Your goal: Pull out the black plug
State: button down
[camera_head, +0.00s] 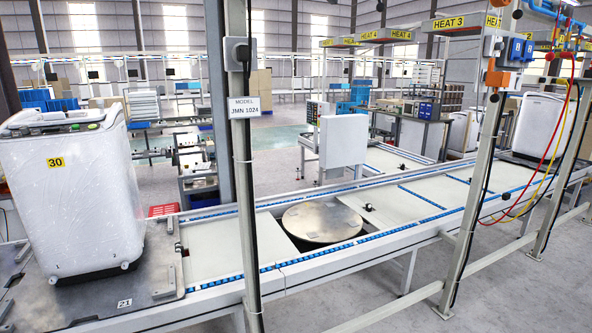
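A black cable (252,180) runs down along the same post. My gripper is not in view, so its state and its distance from the plug do not show.
The post (242,220) stands in front of a conveyor (320,262) with a round metal plate (321,222). A white washing machine (68,190) stands at left. Blue sockets (517,49) and red and yellow cables hang at the right. Grey floor (500,300) lies in front, crossed by a metal rail.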

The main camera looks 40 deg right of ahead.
aim_at(242, 51)
jog(key=i+l+z, duration=0.15)
jog(key=i+l, duration=0.25)
jog(key=l, duration=0.25)
jog(key=i+l+z, duration=0.1)
jog(key=i+l, duration=0.3)
jog(key=l, duration=0.25)
jog(key=i+l+z, duration=0.15)
jog(key=i+l, duration=0.3)
jog(key=l, duration=0.15)
